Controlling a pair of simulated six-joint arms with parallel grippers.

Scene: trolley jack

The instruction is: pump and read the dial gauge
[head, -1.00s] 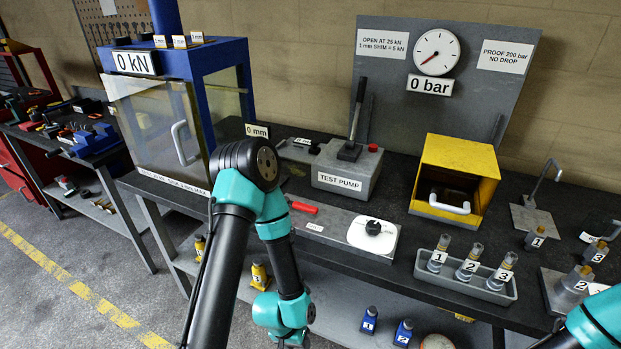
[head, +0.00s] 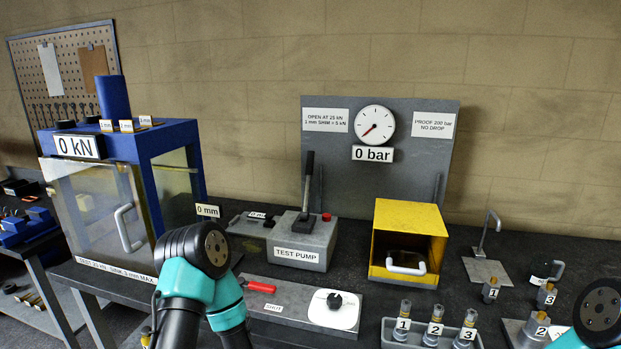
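The dial gauge (head: 374,123) is on the grey back panel (head: 408,185), with a red needle pointing to the lower left. The plate below it (head: 373,154) reads "0 bar". The grey test pump (head: 307,243) stands on the bench below and left of the gauge. Its black lever (head: 307,180) stands nearly upright, and a red button (head: 326,217) is on its top. My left arm comes up at the lower left in front of the bench, and its gripper is out of frame. Part of my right arm shows at the lower right edge; its gripper is out of frame.
A blue press frame reading "0 kN" (head: 80,146) stands at left. A yellow open box (head: 410,217) sits right of the pump.

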